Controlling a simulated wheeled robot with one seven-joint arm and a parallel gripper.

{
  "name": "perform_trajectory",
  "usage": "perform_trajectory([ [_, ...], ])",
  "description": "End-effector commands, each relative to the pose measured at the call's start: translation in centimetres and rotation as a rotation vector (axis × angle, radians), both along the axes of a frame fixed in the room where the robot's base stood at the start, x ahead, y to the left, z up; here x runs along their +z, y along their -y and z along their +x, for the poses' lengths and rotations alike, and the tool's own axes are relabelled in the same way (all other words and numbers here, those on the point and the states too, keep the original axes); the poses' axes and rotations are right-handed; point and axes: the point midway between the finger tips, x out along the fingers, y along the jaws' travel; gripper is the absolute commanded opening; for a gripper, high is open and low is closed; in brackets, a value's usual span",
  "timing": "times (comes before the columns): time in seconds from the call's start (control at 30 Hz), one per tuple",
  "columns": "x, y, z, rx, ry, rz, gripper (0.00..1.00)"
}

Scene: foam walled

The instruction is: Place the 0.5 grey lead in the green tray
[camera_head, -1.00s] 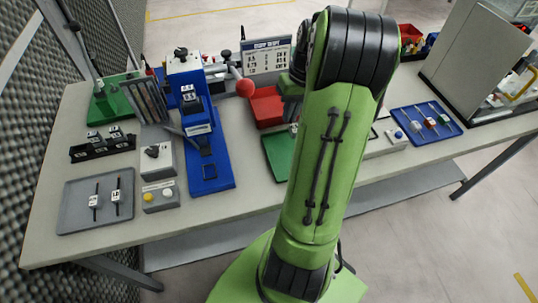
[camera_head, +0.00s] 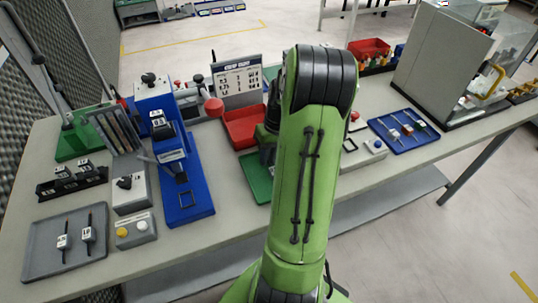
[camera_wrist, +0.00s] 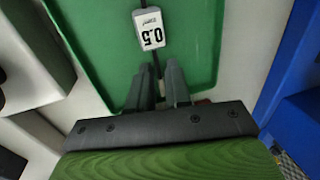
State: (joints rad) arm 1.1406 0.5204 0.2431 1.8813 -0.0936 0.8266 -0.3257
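The 0.5 grey lead shows in the wrist view as a pale block labelled 0.5 (camera_wrist: 149,30) with a thin dark stem. It lies over the green tray (camera_wrist: 95,50), seemingly on its floor. My gripper (camera_wrist: 159,68) points at the lead, with its two grey fingertips apart on either side of the stem, just short of the block. I see a gap between fingers and stem. In the head view the green tray (camera_head: 256,182) is partly hidden behind my arm, and the lead and my gripper are hidden.
A blue fixture (camera_head: 188,200) stands left of the green tray, with a red bin (camera_head: 243,128) behind it. A grey tray (camera_head: 40,262) with two leads is far left. A blue tray (camera_head: 412,146) with several leads is right, near a large grey cabinet (camera_head: 432,65).

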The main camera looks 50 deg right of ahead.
Motion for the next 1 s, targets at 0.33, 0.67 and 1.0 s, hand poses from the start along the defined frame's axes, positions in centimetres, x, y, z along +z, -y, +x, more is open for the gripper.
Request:
perform_trajectory([
  [0.33, 0.0, 0.2, -0.2, -0.007, -0.003, -0.003, 0.32],
  [0.67, 3.9, 0.8, -0.4, -0.009, -0.002, -0.007, 0.32],
  [1.0, 11.6, 2.0, -1.2, -0.006, -0.001, -0.003, 0.32],
])
